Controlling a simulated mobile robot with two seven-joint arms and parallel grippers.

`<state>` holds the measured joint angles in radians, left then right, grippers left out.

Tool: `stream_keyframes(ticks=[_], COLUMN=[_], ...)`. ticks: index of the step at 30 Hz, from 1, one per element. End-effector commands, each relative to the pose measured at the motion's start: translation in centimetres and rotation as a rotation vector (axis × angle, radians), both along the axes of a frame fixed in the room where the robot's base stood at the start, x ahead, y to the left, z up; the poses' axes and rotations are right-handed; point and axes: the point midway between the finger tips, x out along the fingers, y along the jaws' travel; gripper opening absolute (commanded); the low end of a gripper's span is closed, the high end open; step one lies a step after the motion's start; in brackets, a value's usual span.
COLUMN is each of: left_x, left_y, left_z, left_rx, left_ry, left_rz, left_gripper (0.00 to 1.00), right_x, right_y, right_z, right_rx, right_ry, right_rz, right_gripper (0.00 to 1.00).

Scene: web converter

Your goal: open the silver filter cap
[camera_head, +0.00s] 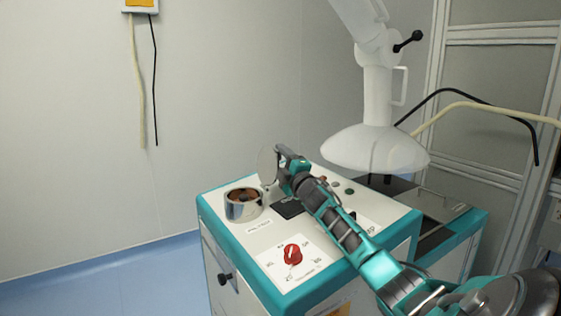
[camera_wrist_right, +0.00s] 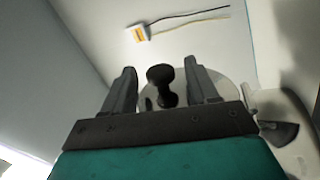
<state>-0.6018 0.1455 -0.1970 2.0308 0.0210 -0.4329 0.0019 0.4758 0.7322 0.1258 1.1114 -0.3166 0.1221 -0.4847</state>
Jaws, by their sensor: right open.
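The silver filter (camera_head: 243,208) is a short, shiny round cylinder on the left of the machine top, and its open mouth shows a brownish inside. Its round cap (camera_head: 266,164) stands raised, nearly upright, at the cylinder's right rear edge. My right gripper (camera_head: 283,158) is beside the cap, on its right. In the right wrist view the jaws (camera_wrist_right: 161,70) are open, with a black knob (camera_wrist_right: 161,84) between the fingers. The pale cap disc (camera_wrist_right: 236,92) shows partly behind the right finger. Contact with the knob cannot be told. My left gripper is not in view.
The white and teal machine (camera_head: 262,235) carries a red dial (camera_head: 292,254) at the front. A white extraction hood (camera_head: 375,148) hangs close behind my right arm. A wall box (camera_head: 140,5) with cables is at the upper left. The floor at left is clear.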

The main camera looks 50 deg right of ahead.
Motion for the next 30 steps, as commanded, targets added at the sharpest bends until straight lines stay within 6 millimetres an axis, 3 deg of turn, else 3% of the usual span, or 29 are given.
stream_keyframes(ticks=[8,21,30], left_x=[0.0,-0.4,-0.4], left_y=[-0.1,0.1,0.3], left_z=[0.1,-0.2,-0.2], left_rx=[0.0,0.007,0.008], left_ry=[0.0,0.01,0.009], left_rz=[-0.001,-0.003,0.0], left_gripper=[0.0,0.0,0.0], right_x=[-1.2,-6.0,-7.0], right_y=[0.4,1.9,2.1], right_z=[-0.5,-1.8,-1.9], right_rx=[-0.001,0.001,0.0], right_ry=[0.002,0.002,0.0], right_rz=[0.001,0.001,-0.001], right_gripper=[0.58,0.58,0.58])
